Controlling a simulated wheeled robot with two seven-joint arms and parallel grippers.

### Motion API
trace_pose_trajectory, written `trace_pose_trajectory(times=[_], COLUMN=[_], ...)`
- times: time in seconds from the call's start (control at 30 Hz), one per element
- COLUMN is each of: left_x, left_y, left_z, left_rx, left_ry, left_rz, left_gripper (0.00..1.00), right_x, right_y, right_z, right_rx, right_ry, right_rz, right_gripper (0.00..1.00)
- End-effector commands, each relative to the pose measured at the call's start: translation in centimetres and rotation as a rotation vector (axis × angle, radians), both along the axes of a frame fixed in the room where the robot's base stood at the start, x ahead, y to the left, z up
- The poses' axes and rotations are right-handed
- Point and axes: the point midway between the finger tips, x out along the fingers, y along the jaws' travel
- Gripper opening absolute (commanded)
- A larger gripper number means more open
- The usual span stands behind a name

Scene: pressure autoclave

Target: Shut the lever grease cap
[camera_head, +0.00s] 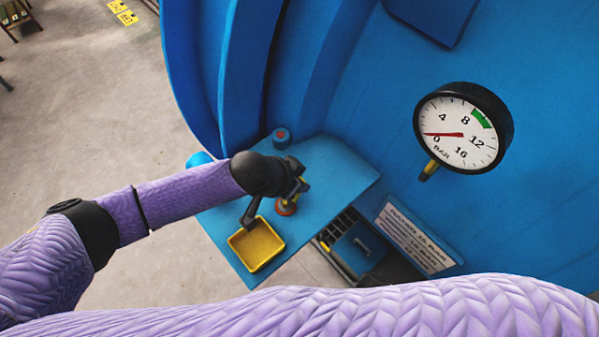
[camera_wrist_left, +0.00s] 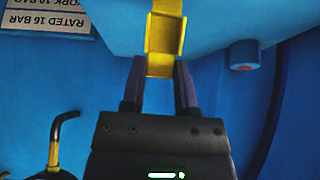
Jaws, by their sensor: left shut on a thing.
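My left gripper (camera_head: 298,184) reaches over the blue shelf from the left. In the left wrist view its two dark fingers (camera_wrist_left: 160,72) are shut on a yellow piece (camera_wrist_left: 165,36), which looks like the lever of the grease cap. A small orange-red and yellow fitting (camera_head: 287,206) stands on the shelf just below the gripper. The gripper and wrist hide much of it, so I cannot tell how far the cap is closed. My right gripper is not in view.
A yellow tray (camera_head: 257,246) lies on the blue shelf (camera_head: 338,166). A blue cylinder with a red top (camera_head: 281,138) stands at the shelf's back. A pressure gauge (camera_head: 460,130) and a white sign (camera_head: 415,238) are to the right. Blue walls rise behind.

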Motion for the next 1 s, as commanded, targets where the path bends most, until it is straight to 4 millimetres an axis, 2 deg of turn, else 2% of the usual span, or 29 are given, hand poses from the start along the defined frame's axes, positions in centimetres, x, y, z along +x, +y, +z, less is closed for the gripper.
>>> trace_pose_trajectory(times=[0.63, 0.67, 0.8, 0.83, 1.0], left_x=[-0.21, -0.21, -0.20, -0.20, -0.19], left_y=[0.27, 0.27, 0.26, 0.26, 0.24], left_z=[0.00, -0.01, 0.01, 0.01, 0.03], left_rx=[-0.046, -0.046, -0.046, -0.047, -0.047], left_ry=[-0.034, -0.034, -0.034, -0.033, -0.033], left_rz=[0.000, 0.000, 0.000, -0.001, -0.001], left_gripper=[0.00, 0.40, 0.69, 0.74, 0.74], right_x=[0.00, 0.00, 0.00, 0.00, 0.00], right_y=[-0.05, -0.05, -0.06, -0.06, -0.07], right_z=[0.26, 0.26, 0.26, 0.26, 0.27], right_rx=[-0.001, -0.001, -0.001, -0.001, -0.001], right_ry=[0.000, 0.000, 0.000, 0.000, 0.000], right_rz=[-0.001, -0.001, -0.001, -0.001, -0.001], right_gripper=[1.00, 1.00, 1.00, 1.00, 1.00])
